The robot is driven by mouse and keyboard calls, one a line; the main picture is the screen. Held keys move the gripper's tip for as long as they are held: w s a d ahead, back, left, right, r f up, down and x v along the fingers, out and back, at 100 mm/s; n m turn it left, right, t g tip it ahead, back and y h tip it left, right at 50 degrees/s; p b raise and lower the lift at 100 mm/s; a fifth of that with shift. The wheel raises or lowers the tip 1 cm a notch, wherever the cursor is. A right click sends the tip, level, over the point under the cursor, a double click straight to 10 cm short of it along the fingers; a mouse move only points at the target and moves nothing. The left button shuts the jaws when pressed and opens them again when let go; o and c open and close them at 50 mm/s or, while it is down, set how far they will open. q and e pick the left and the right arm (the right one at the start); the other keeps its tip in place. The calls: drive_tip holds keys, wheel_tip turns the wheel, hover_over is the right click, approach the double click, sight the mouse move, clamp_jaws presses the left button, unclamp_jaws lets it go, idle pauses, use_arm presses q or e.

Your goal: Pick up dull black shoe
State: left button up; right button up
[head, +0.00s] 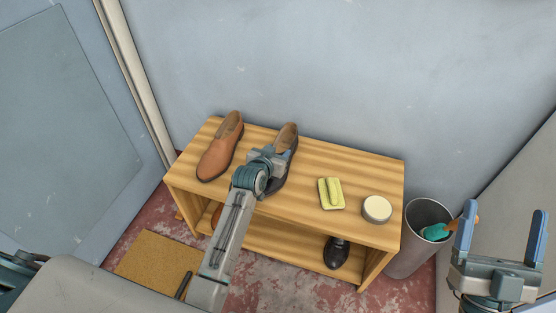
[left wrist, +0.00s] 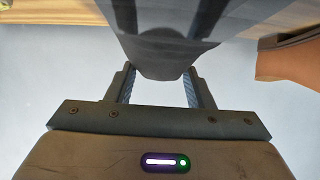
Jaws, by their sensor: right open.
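The dull black shoe (head: 288,134) stands on top of the wooden bench, right of a brown shoe. It has a tan-brown inside, and my left arm covers much of it in the head view. My left gripper (head: 270,158) is at this shoe. In the left wrist view, the dark shoe (left wrist: 165,50) reaches down between the two fingers of my left gripper (left wrist: 161,88). Whether the fingers press on it cannot be told. My right gripper (head: 502,235) is open and empty at the right, apart from the bench and in front of the bin.
The brown shoe (head: 221,150), a yellow-green sponge or brush (head: 331,193) and a round tin (head: 376,209) stand on the bench (head: 310,157). A shinier black shoe (head: 336,253) is on the lower shelf. A metal bin (head: 415,258) stands right; a mat (head: 155,262) lies left.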

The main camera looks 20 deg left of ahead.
use_arm(q)
clamp_jaws()
